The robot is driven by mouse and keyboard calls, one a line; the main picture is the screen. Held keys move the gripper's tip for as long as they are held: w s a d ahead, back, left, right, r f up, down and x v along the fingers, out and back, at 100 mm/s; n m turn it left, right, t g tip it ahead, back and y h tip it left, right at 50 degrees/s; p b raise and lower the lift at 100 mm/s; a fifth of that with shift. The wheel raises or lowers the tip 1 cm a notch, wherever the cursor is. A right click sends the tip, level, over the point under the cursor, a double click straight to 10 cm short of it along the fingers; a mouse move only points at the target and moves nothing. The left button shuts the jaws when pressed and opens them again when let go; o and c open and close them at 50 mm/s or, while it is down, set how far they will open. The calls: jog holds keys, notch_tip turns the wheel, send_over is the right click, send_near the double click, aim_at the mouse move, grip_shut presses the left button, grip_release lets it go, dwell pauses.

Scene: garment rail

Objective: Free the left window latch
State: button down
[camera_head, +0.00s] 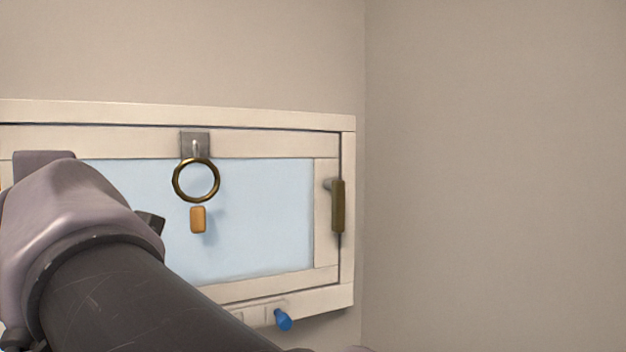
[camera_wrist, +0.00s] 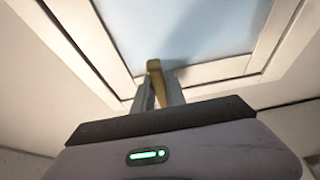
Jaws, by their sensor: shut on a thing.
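My gripper (camera_wrist: 159,90) is shut on a brass-coloured bar (camera_wrist: 153,67) in the wrist view. The bar stands out between the two grey fingers, against the window frame and pane; I take it for the left latch's handle. In the head view my arm covers the left of the white-framed window (camera_head: 327,123), so the latch there is hidden. A similar brass latch handle (camera_head: 338,206) hangs upright on the right side of the frame.
A brass ring (camera_head: 176,180) hangs from a grey plate (camera_head: 187,141) at the top of the window, with an orange block (camera_head: 198,219) below it. A blue peg (camera_head: 283,320) sticks out below the sill. A bare wall (camera_head: 490,180) stands at right.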

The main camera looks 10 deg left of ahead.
jog(key=shift+r, duration=0.15)
jog(key=c, duration=1.4)
grip_release()
jog(key=shift+o, duration=0.2)
jog(key=shift+f, duration=0.2)
